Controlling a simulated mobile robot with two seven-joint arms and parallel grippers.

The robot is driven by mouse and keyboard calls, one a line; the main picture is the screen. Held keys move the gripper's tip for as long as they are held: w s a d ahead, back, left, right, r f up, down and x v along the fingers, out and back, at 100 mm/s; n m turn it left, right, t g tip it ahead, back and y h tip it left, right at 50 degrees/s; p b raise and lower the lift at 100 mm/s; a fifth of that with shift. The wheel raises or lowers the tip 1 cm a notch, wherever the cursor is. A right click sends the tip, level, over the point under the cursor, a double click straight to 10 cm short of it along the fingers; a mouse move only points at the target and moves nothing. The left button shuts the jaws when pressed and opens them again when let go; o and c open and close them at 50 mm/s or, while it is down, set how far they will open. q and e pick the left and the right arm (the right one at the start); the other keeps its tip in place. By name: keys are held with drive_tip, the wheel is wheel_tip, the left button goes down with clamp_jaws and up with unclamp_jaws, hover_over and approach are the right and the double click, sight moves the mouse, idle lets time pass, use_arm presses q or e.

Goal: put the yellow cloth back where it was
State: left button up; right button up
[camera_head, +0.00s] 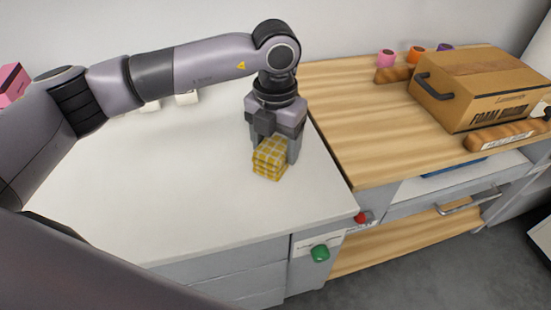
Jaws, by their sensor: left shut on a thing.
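The yellow cloth (269,160) is a folded, checked stack in yellow and white. It is at the right part of the white countertop (190,210), near the border with the wooden top. My left gripper (273,152) points down over it and is shut on it. The fingers hide part of the cloth's upper and rear sides. I cannot tell whether the cloth touches the counter or is held just above it. My right gripper is not in view.
A cardboard box (480,85) and bread-like loaves (393,74) are on the wooden top (355,110). Pink (386,58), orange (416,54) and purple rolls stand behind. A pink item (12,82) is at the far left. The white counter's front is clear.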

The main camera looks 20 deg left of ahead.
use_arm(q)
drive_tip(key=shift+f, duration=2.4)
drive_tip(key=shift+f, duration=0.15)
drive_tip(key=o, duration=1)
